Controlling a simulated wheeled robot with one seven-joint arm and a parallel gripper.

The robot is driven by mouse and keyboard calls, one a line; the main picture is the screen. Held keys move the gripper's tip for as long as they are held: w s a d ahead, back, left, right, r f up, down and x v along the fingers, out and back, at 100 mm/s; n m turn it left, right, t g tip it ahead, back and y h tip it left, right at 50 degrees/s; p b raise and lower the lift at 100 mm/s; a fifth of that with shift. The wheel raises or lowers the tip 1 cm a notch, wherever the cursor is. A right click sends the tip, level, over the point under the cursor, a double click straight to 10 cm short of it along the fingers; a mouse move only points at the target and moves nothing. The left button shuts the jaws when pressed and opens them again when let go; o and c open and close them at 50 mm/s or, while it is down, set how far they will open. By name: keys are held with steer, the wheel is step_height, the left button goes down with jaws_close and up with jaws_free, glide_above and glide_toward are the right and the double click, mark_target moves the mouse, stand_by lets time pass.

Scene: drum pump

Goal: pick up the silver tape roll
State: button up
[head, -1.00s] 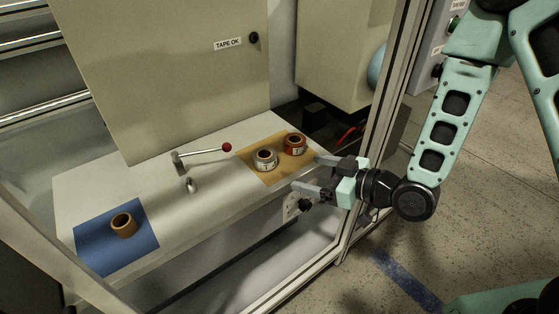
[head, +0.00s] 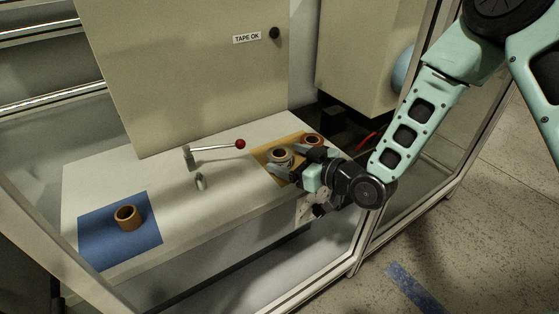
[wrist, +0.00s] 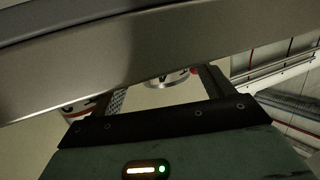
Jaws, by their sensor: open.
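The silver tape roll (head: 281,155) lies flat on the tan mat (head: 262,151), its near side partly hidden by my gripper. My gripper (head: 290,163) is open and empty at the mat, with its fingers pointing at the silver roll from the right. In the wrist view the silver roll (wrist: 168,80) shows between the two fingers (wrist: 163,88), with its upper part cut off by a grey bar. I cannot tell whether either finger touches it.
A copper-coloured roll (head: 313,140) stands close behind the silver one. A brown roll (head: 127,217) sits on the blue mat (head: 98,242). A frame post (head: 352,240) stands near my arm.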

mark_target(274, 155)
steer(key=x, duration=0.2)
steer(key=b+x, duration=0.1)
steer(key=x, duration=0.1)
steer(key=shift+s+a+f, duration=0.1)
steer(key=shift+s+f, duration=0.15)
steer(key=shift+w+a+b, duration=0.3)
steer(key=shift+w+a, duration=0.05)
steer(key=shift+a, duration=0.05)
steer(key=c, duration=1.1)
steer(key=shift+c, duration=0.2)
steer(key=shift+r, duration=0.1)
